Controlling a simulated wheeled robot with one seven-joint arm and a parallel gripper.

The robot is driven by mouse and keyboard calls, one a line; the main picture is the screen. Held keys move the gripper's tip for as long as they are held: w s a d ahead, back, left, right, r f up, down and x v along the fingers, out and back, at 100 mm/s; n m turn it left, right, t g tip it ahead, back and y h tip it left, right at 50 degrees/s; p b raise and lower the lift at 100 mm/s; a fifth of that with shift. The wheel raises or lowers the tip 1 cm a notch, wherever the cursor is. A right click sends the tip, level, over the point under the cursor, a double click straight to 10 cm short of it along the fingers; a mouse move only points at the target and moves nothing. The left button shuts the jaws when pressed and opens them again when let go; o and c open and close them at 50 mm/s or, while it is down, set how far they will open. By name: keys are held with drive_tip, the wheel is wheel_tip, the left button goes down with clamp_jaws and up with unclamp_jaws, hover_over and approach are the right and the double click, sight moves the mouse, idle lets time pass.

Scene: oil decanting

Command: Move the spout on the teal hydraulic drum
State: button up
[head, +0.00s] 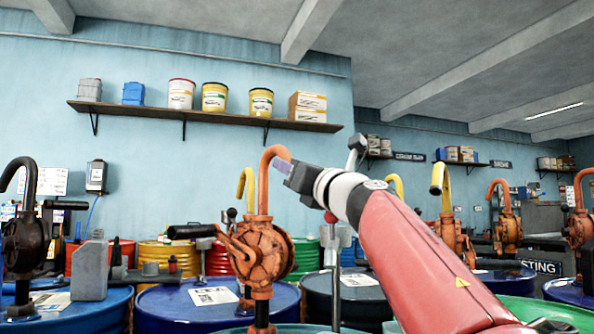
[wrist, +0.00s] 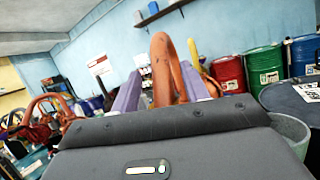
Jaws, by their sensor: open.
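The orange pump (head: 262,255) stands on the teal drum, whose top edge (head: 310,329) just shows at the bottom of the head view. Its curved orange spout (head: 266,172) rises from the pump and hooks over to the right. My gripper (head: 283,166) is at the spout's hooked end, reaching in from the right. In the wrist view the spout (wrist: 163,60) shows between my two purple fingers, which are apart. I cannot tell whether either finger touches it. The spout's outlet is hidden by my gripper.
Blue drums (head: 200,305) stand left, with a dark pump (head: 25,240) at the far left. A dark drum (head: 345,290) stands behind right. Other pumps with yellow and orange spouts (head: 503,195) stand right. A shelf (head: 200,115) with pails runs along the wall above.

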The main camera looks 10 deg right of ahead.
drive_tip(key=b+v, duration=0.3)
drive_tip(key=v, duration=0.4)
drive_tip(key=shift+s+d+f, duration=0.15)
drive_tip(key=shift+s+d, duration=0.05)
drive_tip(key=shift+s, duration=0.1)
idle(0.5)
